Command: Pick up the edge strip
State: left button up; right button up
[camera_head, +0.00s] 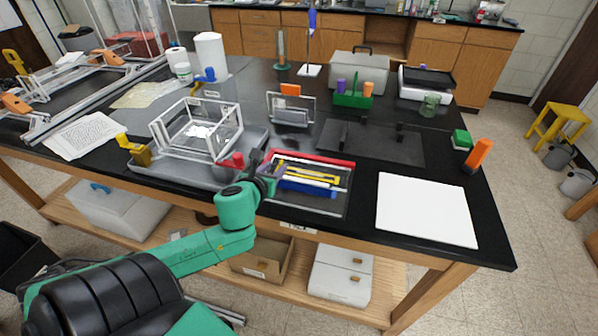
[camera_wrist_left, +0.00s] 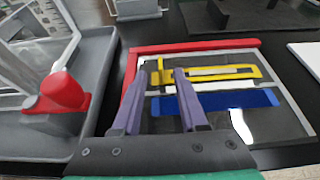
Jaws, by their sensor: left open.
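A flat grey tray (camera_head: 335,203) with red along its back and left edges lies on the black bench. In it lie a yellow slotted strip (camera_wrist_left: 222,73), a white strip (camera_wrist_left: 220,87) and a wider blue strip (camera_wrist_left: 232,101), side by side. I cannot tell for sure which of these is the edge strip. My left gripper (camera_head: 275,172) is over the tray's left part. In the left wrist view its two purple fingers (camera_wrist_left: 160,72) are apart, over the left ends of the strips, with nothing visibly held. My right gripper is not in view.
Left of the tray, a grey base (camera_head: 180,170) carries a clear extrusion frame (camera_head: 200,128) with a red clamp (camera_head: 233,160) close to my arm. A white sheet (camera_head: 425,209) lies to the right. A dark plate (camera_head: 370,143) and a green caddy (camera_head: 353,100) stand behind.

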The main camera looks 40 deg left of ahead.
aim_at(281, 161)
pick_arm(q)
jog(key=x, duration=0.5)
jog(key=shift+w+a, duration=0.15)
jog(key=shift+w, duration=0.2)
jog(key=shift+w+f, duration=0.15)
jog(key=shift+w, duration=0.05)
jog(key=shift+s, duration=0.1)
grip_shut()
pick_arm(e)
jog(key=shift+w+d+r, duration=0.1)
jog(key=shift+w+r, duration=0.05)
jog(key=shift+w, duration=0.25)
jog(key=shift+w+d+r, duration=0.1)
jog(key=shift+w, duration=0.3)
pick_arm(q)
notch_tip(281, 161, up, 21)
jog(key=p, duration=0.4)
jog(key=shift+f, duration=0.15)
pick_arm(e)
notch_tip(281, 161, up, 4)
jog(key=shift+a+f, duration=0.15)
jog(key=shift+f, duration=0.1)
pick_arm(q)
jog(key=shift+r+p, duration=0.45)
jog(key=shift+p, duration=0.05)
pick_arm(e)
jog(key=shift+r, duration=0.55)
